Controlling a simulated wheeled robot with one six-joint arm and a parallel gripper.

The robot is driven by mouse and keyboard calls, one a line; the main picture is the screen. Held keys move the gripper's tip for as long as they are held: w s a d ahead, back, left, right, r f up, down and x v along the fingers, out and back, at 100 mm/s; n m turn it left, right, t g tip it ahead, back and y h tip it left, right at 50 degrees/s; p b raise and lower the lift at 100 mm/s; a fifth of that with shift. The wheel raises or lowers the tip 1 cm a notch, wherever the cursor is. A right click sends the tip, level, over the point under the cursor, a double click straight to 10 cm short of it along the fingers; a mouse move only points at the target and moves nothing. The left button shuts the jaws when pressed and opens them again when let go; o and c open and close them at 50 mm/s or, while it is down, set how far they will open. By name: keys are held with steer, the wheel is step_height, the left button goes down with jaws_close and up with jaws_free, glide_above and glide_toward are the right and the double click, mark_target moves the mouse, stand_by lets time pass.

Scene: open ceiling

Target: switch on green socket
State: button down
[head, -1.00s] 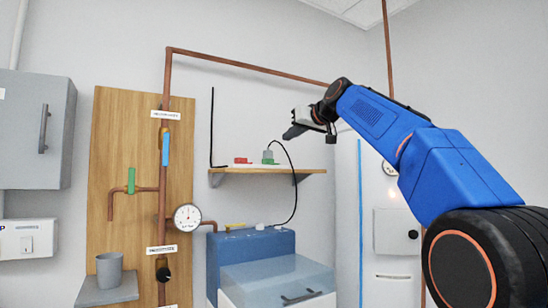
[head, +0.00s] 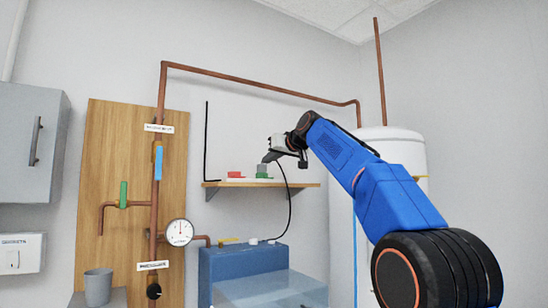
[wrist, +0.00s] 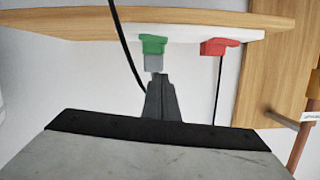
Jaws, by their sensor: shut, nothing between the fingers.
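The green socket (head: 262,175) sits on the wooden shelf, with a grey plug (head: 262,167) on it and a black cable running down. In the wrist view the green socket (wrist: 152,44) and grey plug (wrist: 153,62) are just ahead of the fingers. My gripper (head: 268,158) is shut and empty, with its fingertips right by the plug. The fingertips (wrist: 160,77) cover little of the plug; I cannot tell whether they touch it. A red socket (head: 235,174) stands beside the green one and also shows in the wrist view (wrist: 218,46).
The wooden shelf (head: 300,186) holds both sockets on a white strip. A copper pipe (head: 250,82) runs above. Below are a blue box (head: 235,262) and a round gauge (head: 179,232). A white tank (head: 400,150) stands behind my arm.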

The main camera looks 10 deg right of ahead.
steer(key=shift+w+a+f, duration=0.15)
steer(key=shift+w, duration=0.15)
steer(key=shift+s+a+f, duration=0.1)
steer(key=shift+f, duration=0.85)
steer(key=shift+s+a+f, duration=0.1)
steer(key=shift+f, duration=0.85)
